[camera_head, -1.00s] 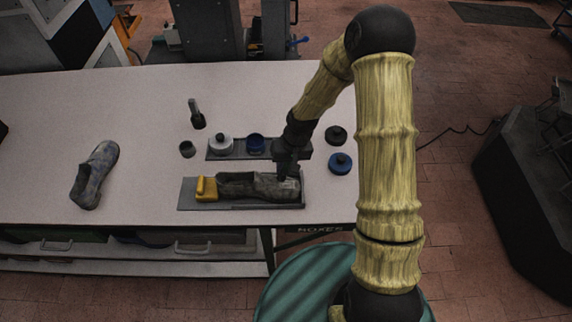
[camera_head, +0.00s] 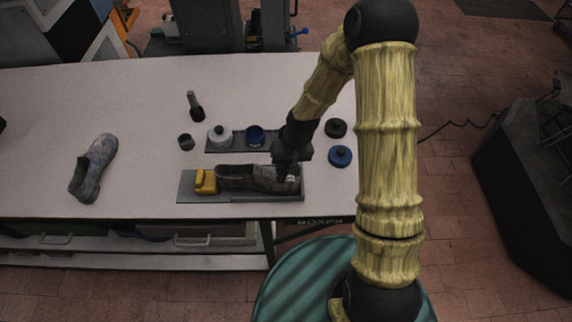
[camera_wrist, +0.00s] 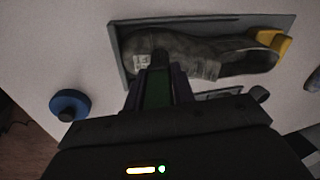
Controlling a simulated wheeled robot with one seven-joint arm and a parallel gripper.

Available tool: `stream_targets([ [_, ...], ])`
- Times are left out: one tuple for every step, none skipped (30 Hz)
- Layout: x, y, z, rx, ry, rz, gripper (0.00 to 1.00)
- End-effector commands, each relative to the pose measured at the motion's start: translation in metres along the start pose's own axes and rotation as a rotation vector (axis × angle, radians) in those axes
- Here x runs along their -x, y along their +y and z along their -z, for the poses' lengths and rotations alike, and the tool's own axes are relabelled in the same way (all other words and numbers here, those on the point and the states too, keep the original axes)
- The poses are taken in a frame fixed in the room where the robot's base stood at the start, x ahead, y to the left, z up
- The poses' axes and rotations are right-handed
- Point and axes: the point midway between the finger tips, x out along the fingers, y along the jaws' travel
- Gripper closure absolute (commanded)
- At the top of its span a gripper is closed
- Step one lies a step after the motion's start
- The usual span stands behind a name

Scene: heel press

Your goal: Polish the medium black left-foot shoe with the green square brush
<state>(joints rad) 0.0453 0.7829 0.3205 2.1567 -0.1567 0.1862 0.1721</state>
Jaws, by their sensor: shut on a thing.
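The dark shoe (camera_head: 240,177) lies on its grey tray (camera_head: 188,199) near the front edge of the table, with a yellow block (camera_head: 205,181) at its left end. In the wrist view the shoe (camera_wrist: 190,55) shows a pale patch on top. My gripper (camera_head: 287,170) is over the shoe's right end. In the wrist view my gripper (camera_wrist: 156,72) is shut on a green brush (camera_wrist: 157,92), mostly hidden between the fingers. The brush's far end is at the shoe; I cannot tell if they touch.
A blue-grey shoe (camera_head: 93,168) lies at left. A blue lid (camera_head: 340,156) and a black lid (camera_head: 336,128) lie at right.

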Motion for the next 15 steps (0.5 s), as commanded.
stream_targets([
  [-0.001,0.000,0.000,0.000,-0.004,0.000,0.98],
  [-0.001,0.000,0.001,0.000,-0.004,0.000,0.98],
  [-0.001,0.001,0.002,0.000,-0.004,0.000,0.98],
  [-0.001,0.001,0.004,-0.001,-0.003,0.000,0.98],
  [-0.001,0.001,0.005,-0.001,-0.003,0.000,0.98],
  [0.000,0.002,0.008,-0.001,-0.002,0.000,0.98],
  [0.000,0.002,0.009,-0.001,-0.002,0.000,0.98],
  [0.000,0.002,0.011,-0.001,-0.001,0.000,0.98],
  [0.000,0.002,0.013,-0.001,-0.001,0.000,0.98],
  [0.000,0.003,0.014,-0.001,0.000,0.000,0.98],
  [0.001,0.003,0.016,-0.001,-0.001,0.000,0.98],
  [0.001,0.003,0.017,-0.001,-0.002,0.000,0.98],
  [0.001,0.004,0.019,-0.001,-0.002,0.000,0.98],
  [0.001,0.004,0.020,-0.001,-0.001,0.000,0.98],
  [0.001,0.004,0.022,-0.001,-0.001,0.000,0.98],
])
